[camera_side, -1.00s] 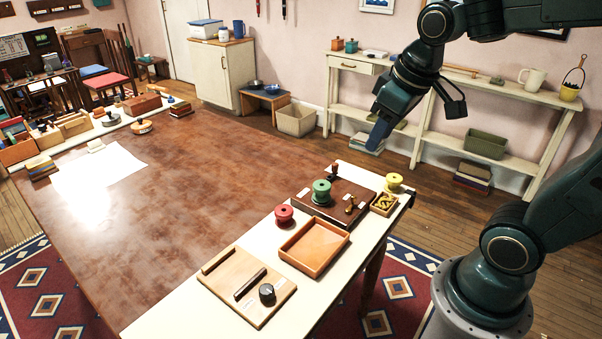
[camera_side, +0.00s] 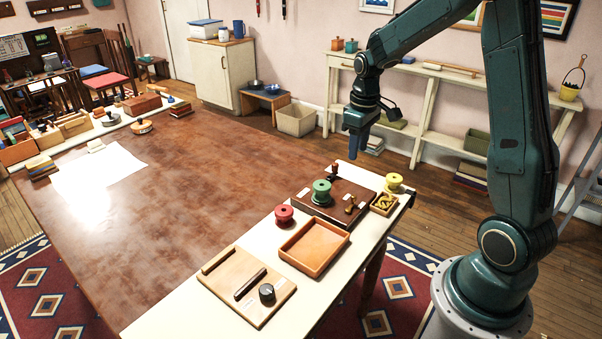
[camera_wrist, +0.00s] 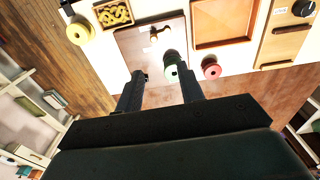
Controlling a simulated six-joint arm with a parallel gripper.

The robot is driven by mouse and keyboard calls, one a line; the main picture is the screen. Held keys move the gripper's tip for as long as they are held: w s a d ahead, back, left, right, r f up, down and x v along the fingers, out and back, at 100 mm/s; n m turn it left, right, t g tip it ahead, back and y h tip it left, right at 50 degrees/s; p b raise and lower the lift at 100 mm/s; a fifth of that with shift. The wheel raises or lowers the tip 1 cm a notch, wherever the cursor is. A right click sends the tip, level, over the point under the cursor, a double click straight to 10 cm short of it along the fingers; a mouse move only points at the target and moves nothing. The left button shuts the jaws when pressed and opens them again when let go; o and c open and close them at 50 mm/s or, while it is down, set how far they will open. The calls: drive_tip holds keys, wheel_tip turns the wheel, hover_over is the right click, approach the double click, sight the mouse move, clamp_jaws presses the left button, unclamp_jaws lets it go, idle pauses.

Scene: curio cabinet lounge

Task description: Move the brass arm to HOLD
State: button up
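A brown board (camera_side: 328,207) lies on the cream strip of the table. A small brass arm with a knob (camera_side: 350,205) sits near its right front part; it also shows in the wrist view (camera_wrist: 154,35). Small white labels lie on the board, too small to read, so I cannot tell which marks HOLD. A dark upright handle (camera_side: 334,172) stands at the board's far end. My gripper (camera_side: 354,157) points down above and beyond that end, empty. In the wrist view my two fingers (camera_wrist: 161,84) are apart, with the brass arm ahead of them.
A small tray (camera_side: 384,203), an open wooden tray (camera_side: 288,258) and a knobbed board (camera_side: 224,284) are nearby. The brown tabletop (camera_side: 190,200) is mostly clear.

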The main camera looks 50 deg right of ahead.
sight(354, 195)
drive_tip(key=shift+w+d+f, duration=0.2)
drive_tip(key=shift+d+f, duration=0.65)
drive_tip(key=shift+f, duration=0.3)
drive_tip(key=shift+f, duration=6.85)
clamp_jaws()
